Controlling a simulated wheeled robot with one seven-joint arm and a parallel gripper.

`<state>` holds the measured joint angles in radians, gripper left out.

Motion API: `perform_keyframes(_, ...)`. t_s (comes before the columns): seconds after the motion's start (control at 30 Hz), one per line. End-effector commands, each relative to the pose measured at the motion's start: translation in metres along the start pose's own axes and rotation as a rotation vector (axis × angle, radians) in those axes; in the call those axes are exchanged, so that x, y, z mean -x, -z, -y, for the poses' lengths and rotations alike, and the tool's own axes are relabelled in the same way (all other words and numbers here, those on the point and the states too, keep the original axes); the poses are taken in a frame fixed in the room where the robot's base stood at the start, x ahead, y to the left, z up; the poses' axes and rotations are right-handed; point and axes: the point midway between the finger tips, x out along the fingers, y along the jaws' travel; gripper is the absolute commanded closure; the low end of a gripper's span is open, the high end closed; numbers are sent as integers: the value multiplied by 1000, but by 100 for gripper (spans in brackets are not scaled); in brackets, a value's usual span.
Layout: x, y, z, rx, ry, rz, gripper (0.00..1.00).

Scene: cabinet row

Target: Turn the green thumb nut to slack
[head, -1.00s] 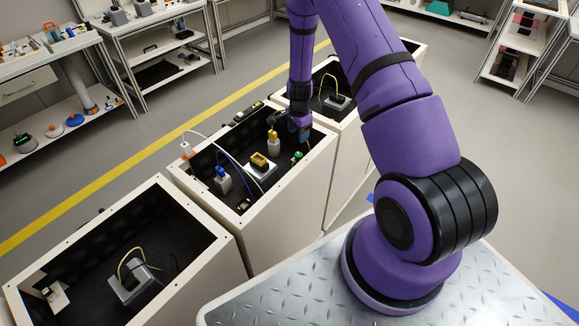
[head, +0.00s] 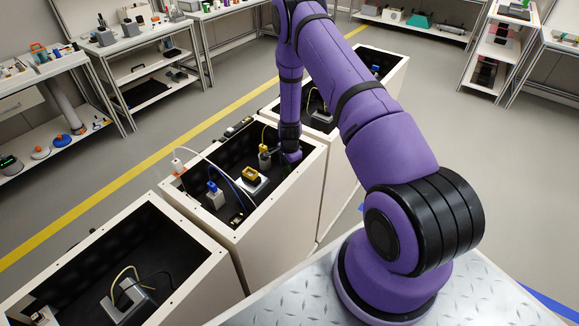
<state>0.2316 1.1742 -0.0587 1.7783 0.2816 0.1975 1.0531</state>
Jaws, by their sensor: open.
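The green thumb nut does not show now; my gripper and wrist cover the right part of the middle cabinet (head: 283,212), where green showed earlier. My gripper (head: 287,158) is down inside this open-topped cabinet, near its right end. It is open, but its fingertips are mostly hidden behind my wrist and in the dark interior. I cannot tell whether it touches the nut. A yellow-topped connector (head: 264,150) stands just left of my gripper.
In the same cabinet are a yellow part (head: 250,174) on a pale block, a blue-topped plug (head: 212,188) and a white cable (head: 212,156) arching over the rim. Open cabinets stand on both sides, the near one holding a grey block (head: 128,298). The floor at right is clear.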

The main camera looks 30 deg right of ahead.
Motion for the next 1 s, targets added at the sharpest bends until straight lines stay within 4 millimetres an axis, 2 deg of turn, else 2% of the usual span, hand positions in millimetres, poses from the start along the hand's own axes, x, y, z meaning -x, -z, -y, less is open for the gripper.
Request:
perform_keyframes(0.33,-4,0,0,0,1,0,42)
perform_keyframes(0.37,-4,0,0,0,1,0,46)
perform_keyframes(0.5,-4,0,0,0,1,0,78)
perform_keyframes(0.57,-3,0,0,0,1,0,91)
perform_keyframes(1.0,-3,0,0,83,1,0,92)
